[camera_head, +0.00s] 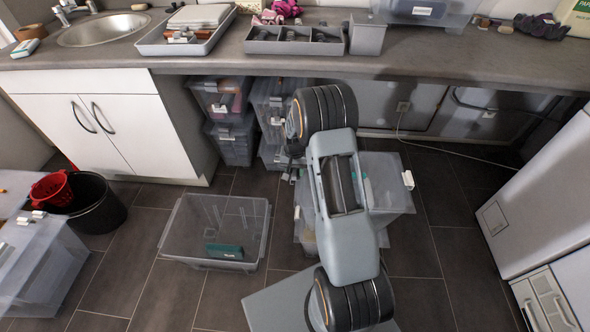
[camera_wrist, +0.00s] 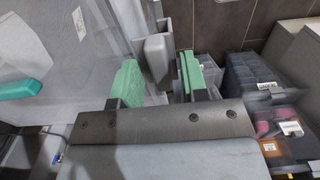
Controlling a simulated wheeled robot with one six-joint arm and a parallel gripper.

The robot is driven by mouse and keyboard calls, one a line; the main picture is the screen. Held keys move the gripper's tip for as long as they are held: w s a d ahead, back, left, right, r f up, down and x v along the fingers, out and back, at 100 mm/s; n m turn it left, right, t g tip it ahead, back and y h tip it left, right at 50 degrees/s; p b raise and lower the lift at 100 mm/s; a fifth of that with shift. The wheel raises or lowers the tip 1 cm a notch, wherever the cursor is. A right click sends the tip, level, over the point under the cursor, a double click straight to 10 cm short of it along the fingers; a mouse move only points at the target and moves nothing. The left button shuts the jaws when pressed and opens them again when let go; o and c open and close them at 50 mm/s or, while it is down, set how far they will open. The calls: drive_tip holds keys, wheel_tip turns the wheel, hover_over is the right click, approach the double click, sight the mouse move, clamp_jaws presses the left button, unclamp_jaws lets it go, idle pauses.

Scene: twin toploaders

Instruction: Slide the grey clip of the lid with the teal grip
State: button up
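In the wrist view, the green fingers of my gripper (camera_wrist: 160,72) are apart. A grey clip (camera_wrist: 157,52) stands in the gap between them, close to the left finger; I cannot tell if they touch. A translucent lid (camera_wrist: 45,45) fills the left of that view, with a teal grip (camera_wrist: 20,88) at the left edge. A white clip (camera_head: 408,180) shows on that box's right edge.
A clear open bin (camera_head: 172,238) holding a teal item (camera_head: 225,251) stands on the floor at left of my arm. Stacked boxes (camera_head: 232,140) sit under the counter (camera_head: 440,58). A black bucket (camera_head: 95,212) is further left, and a white cabinet (camera_head: 540,190) at right.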

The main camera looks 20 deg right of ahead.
clamp_jaws()
drive_tip(key=shift+d, duration=0.1)
drive_tip(key=shift+s+d, duration=0.5)
drive_tip(key=shift+d, duration=0.35)
drive_tip(key=shift+o, duration=0.6)
unclamp_jaws()
wheel_tip(320, 180, up, 14)
drive_tip(key=p, duration=0.2)
